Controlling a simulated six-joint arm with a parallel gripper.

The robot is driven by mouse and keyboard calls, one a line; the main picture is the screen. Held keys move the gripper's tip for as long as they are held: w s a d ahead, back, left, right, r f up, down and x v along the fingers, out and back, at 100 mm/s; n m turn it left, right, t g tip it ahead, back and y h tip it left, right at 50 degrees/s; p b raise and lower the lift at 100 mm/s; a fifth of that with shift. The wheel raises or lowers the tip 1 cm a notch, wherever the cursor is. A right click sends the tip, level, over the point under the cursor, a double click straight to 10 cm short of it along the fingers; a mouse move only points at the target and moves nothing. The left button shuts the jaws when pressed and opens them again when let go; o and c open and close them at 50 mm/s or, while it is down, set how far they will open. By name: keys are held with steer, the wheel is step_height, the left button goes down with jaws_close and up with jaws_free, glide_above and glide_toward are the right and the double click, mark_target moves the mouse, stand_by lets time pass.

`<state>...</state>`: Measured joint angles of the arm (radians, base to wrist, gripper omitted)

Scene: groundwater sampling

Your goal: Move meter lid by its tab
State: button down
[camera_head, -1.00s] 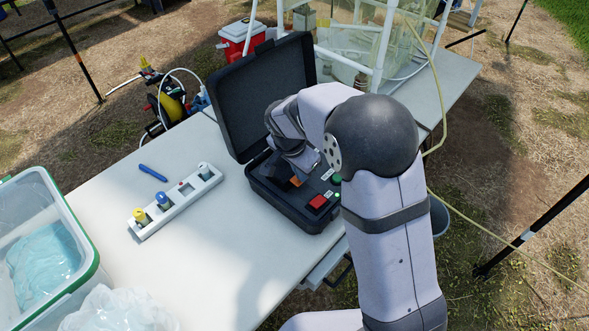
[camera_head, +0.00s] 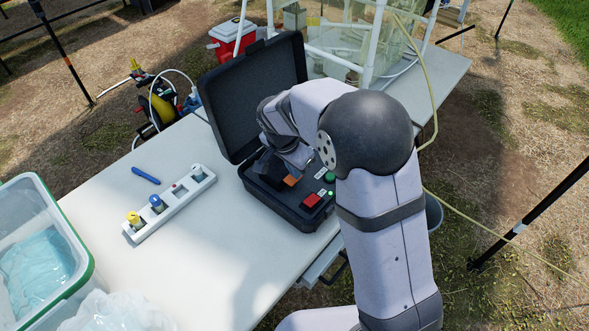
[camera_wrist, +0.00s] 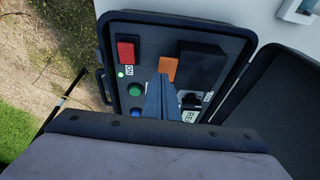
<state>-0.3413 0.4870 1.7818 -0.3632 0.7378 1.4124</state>
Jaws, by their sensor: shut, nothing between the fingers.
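The meter sits in an open black case (camera_head: 283,205) on the table, its big case cover (camera_head: 255,95) standing up behind. In the wrist view, a dark raised flap (camera_wrist: 203,65), which looks like the meter lid, has an orange tab (camera_wrist: 168,68) beside it. They also show in the head view, flap (camera_head: 268,170) and tab (camera_head: 291,181). My gripper (camera_wrist: 164,78) is shut and empty, its fingertips at the orange tab's near end; I cannot tell whether they touch it. In the head view my wrist hides the fingertips.
A red button (camera_wrist: 126,50) and green button (camera_wrist: 134,89) are on the panel. A white rack (camera_head: 170,207) with bottles, a blue pen (camera_head: 146,175) and a green-rimmed tub (camera_head: 88,270) stand to the left. The table between is clear.

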steer(key=shift+r, duration=0.15)
steer(key=shift+r+p, duration=0.45)
steer(key=shift+r, duration=0.1)
steer(key=d+v, duration=0.1)
steer(key=v, duration=1.1)
steer(key=shift+r, duration=0.4)
steer(key=shift+s, duration=0.1)
